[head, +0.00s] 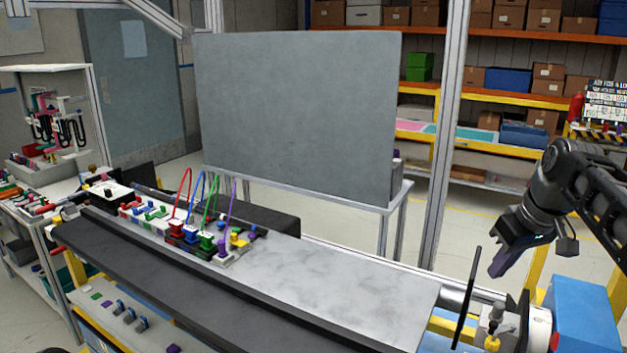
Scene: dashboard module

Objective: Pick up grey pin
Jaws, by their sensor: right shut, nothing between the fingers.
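My right gripper (497,265) hangs at the right side with its purple-tinted fingers pointing down. It is shut and empty. Below it, a small grey upright piece (496,311) stands on a fixture at the right end of the bench, beside a yellow piece (491,343). It may be the grey pin, but it is too small to be sure. The gripper is above this piece and apart from it. My left gripper is not in view.
A thin black upright plate (467,300) stands left of the fixture, and a blue box (584,315) to its right. The light grey bench top (340,275) is clear at its right half. Colored connectors with wires (205,235) stand at its left. A large grey panel (300,115) rises behind.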

